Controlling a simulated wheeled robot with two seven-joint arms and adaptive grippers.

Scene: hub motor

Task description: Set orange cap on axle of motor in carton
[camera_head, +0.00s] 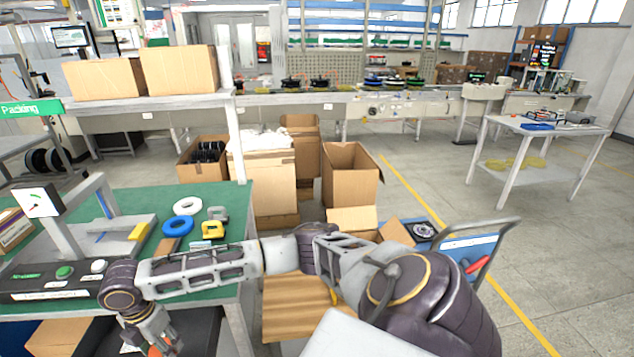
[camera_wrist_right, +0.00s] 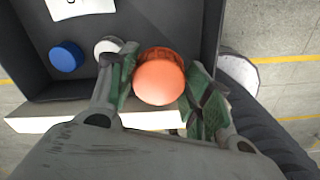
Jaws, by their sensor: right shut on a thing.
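An orange cap (camera_wrist_right: 158,78) sits between the green-padded fingers of my right gripper (camera_wrist_right: 165,90), which is shut on it. Below it in the wrist view is a dark bin (camera_wrist_right: 140,18) with a blue cap (camera_wrist_right: 66,56) and a white round cap (camera_wrist_right: 107,46). In the head view, my right arm reaches across to the lower left, and its gripper shows only partly at the bottom edge beside the green table. An open carton (camera_head: 290,322) stands right of the table, its inside largely hidden by my arm. I see no motor axle inside it. My left gripper is out of view.
The green table (camera_head: 120,215) holds a blue ring (camera_head: 178,226), a white ring (camera_head: 187,206), a yellow part (camera_head: 213,229) and a press stand. A blue cart (camera_head: 465,248) bears a dark round part (camera_head: 424,230). Large cartons (camera_head: 350,178) stand behind.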

